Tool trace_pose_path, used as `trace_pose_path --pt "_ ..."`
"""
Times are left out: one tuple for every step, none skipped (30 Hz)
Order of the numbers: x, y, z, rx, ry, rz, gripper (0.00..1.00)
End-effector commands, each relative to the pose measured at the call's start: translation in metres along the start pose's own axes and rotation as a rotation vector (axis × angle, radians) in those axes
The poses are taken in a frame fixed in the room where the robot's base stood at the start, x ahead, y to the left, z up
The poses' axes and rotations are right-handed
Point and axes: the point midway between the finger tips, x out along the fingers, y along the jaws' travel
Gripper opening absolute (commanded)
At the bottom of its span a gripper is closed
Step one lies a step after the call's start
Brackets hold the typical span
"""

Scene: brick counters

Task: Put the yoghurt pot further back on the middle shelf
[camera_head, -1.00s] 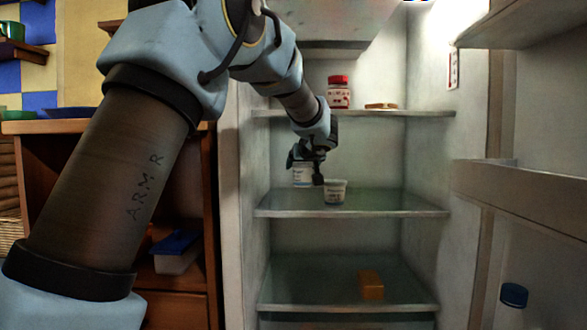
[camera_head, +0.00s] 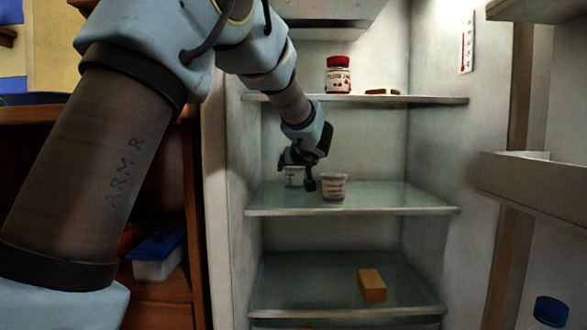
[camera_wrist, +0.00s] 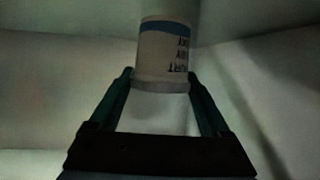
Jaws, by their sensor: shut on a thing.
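Two small pots are at the middle shelf (camera_head: 395,197) of the open fridge. My gripper (camera_head: 297,172) reaches in from the upper left and is shut on the left, rear white pot (camera_head: 293,181). In the wrist view this pot (camera_wrist: 162,52), with a blue band and dark lettering, is between my fingertips (camera_wrist: 160,80). I cannot tell whether it touches the shelf. The other pot (camera_head: 334,188), wider at the top with reddish lettering, stands upright to the right and nearer the front. I cannot read either label well enough to say which is the yoghurt pot.
The upper shelf (camera_head: 430,99) holds a red-lidded jar (camera_head: 338,78) and a flat brown item (camera_head: 382,92). An orange-brown block (camera_head: 372,286) lies on the lower shelf. The open fridge door (camera_head: 535,190) is at the right. The middle shelf's right half is clear.

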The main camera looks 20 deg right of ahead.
Motion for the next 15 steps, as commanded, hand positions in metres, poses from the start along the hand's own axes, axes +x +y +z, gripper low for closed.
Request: trace_pose_path --pt "0.0008 -0.0001 0.0014 -0.001 0.001 0.0 0.08" --pt "0.001 0.0 0.002 -0.001 0.001 0.0 0.08" --pt "0.0013 -0.0001 0.0025 -0.001 0.001 0.0 0.08" --pt "0.0014 0.0 0.0029 -0.001 0.001 0.0 0.08" --pt "0.0011 0.0 0.0022 0.0 0.001 0.0 0.83" --pt "0.0009 0.0 0.0018 0.0 0.0 0.0 0.88" --pt "0.0009 0.0 0.0018 0.0 0.0 0.0 0.91" --pt "0.0009 0.0 0.0018 0.0 0.0 0.0 0.94" --pt "0.0009 0.0 0.0018 0.0 0.0 0.0 0.99" --pt "0.0009 0.0 0.0018 0.0 0.0 0.0 1.0" --pt "0.0009 0.0 0.0018 0.0 0.0 0.0 1.0" --pt "0.0009 0.0 0.0018 0.0 0.0 0.0 1.0" --pt "0.0009 0.0 0.0019 0.0 0.0 0.0 1.0" --pt "0.0009 0.0 0.0019 0.0 0.0 0.0 1.0" --pt "0.0009 0.0 0.0019 0.0 0.0 0.0 1.0"
